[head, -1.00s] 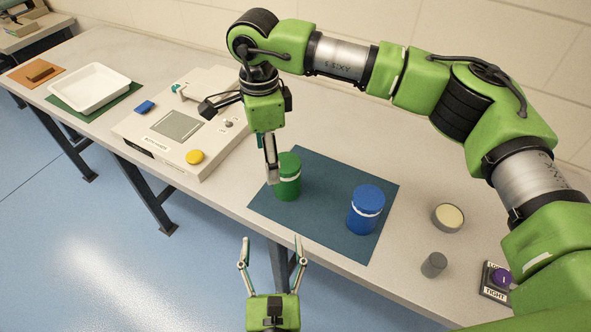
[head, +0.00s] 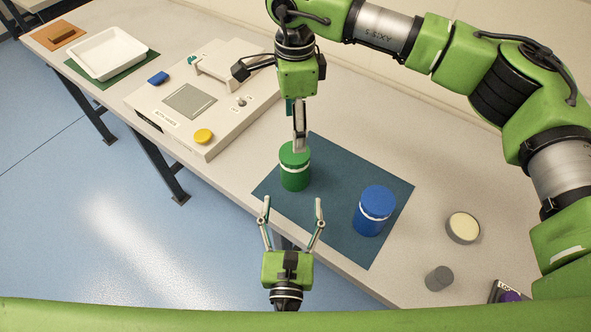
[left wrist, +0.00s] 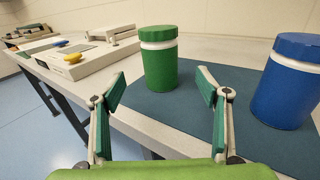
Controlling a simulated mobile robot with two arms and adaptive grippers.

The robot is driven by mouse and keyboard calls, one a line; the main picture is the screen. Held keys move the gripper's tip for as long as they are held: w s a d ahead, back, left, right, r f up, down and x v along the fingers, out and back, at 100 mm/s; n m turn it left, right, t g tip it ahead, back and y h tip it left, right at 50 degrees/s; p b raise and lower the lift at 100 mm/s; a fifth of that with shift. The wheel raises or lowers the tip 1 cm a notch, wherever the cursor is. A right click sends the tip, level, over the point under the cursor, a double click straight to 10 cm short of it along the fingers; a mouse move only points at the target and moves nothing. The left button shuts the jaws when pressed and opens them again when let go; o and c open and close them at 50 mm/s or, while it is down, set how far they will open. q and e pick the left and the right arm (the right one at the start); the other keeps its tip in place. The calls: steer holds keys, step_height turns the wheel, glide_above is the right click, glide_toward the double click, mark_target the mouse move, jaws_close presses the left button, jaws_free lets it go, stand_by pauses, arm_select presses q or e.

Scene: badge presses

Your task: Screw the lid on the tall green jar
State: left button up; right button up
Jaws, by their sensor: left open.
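The tall green jar (head: 295,175) stands upright on the dark blue mat (head: 335,158). Its green lid (head: 292,157) sits on top, with a white band showing below it; how tight it is cannot be told. In the left wrist view the green jar (left wrist: 161,70) stands beyond and between my fingers. My left gripper (head: 292,203) is open and empty, in front of the jar and apart from it. My right gripper (head: 299,148) points down, its tips overlapping the lid's far edge in the head view. Its fingers are seen edge-on, and the left wrist view shows nothing at the lid.
A blue lidded jar (head: 373,212) stands right of the green one on the mat. A round tin (head: 463,228), a grey cylinder (head: 439,278) and a partly hidden purple-knobbed device (head: 510,294) are farther right. The badge press (head: 220,115) and white tray (head: 110,52) are left.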

mark_target(295, 169)
arm_select(q)
steer(key=w, duration=1.2)
steer(key=shift+d, duration=0.3)
arm_select(e)
steer(key=shift+s+a, duration=0.1)
arm_select(q)
jaws_close()
arm_select(e)
steer(key=n, duration=0.4)
steer(key=shift+n, duration=0.3)
arm_select(q)
steer(key=shift+s, duration=0.1)
arm_select(e)
steer(key=n, duration=1.8)
steer(key=shift+f, duration=3.95)
